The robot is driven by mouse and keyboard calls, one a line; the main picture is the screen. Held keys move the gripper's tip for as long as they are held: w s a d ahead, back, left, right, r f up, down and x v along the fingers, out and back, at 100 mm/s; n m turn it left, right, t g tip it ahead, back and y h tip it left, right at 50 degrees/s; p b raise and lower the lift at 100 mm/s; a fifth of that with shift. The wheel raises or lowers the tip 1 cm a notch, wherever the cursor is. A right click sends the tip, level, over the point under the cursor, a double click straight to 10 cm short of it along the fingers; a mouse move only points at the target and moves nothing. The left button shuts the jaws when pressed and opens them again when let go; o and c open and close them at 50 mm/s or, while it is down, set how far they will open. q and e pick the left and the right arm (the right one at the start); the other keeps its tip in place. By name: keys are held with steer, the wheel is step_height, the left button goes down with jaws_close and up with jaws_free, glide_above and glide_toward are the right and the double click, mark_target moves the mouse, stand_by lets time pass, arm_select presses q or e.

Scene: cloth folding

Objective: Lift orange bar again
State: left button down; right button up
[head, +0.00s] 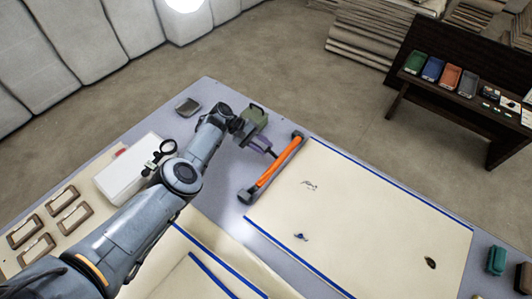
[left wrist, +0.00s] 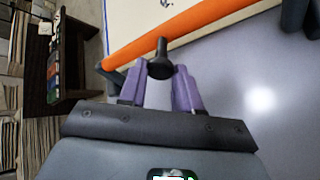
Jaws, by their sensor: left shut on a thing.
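The orange bar (head: 279,162) lies at a slant along the left edge of the cream cloth, with dark grey end pieces. A black knob (left wrist: 159,62) sticks out from its side. My left gripper (head: 272,153) reaches the bar from the upper left. In the left wrist view, its purple fingers (left wrist: 163,75) are shut on the black knob, and the orange bar (left wrist: 190,29) runs just beyond them. I cannot tell whether the bar is clear of its dark supports. My right gripper is in neither view.
The cream cloth (head: 370,215) with blue edge strips covers the table's right part, with small dark marks on it. A white box (head: 128,170) and several brown frames (head: 62,200) are at left. A green piece (head: 496,260) is at right. Grey table (head: 225,222) shows between cloths.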

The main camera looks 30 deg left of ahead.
arm_select(q)
steer(key=shift+a+f+h+b, duration=0.3)
steer(key=shift+b, duration=0.25)
steer(key=c, duration=0.8)
jaws_free()
steer(key=shift+w, duration=0.1)
steer(key=shift+r, duration=0.1)
steer(key=p+v, duration=0.1)
steer(key=v, duration=1)
steer(key=shift+p, duration=0.35)
